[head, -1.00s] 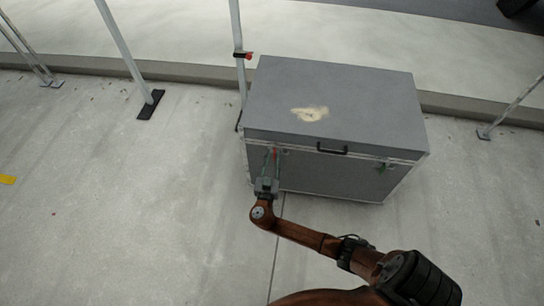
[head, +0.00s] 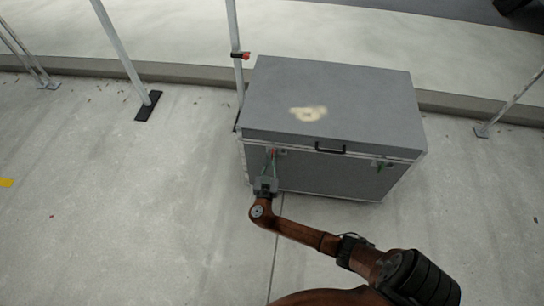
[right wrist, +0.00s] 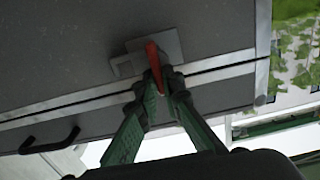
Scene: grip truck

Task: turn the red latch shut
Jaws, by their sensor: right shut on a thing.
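The red latch (right wrist: 153,58) is on a metal plate (right wrist: 165,45) at the seam between lid and body of the grey case (head: 325,95). In the head view the red latch (head: 273,151) shows small at the left of the case's front. My right gripper (right wrist: 155,88) is shut on the red latch, with its fingertips on both sides of the red piece. In the head view the right gripper (head: 270,163) reaches up to the case front from below. The lid is down on the case. My left gripper is not in view.
A black handle (head: 330,149) sits mid-front on the case, and a green latch (head: 381,166) is to its right. A metal pole (head: 235,45) with a red clamp stands by the case's back left.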

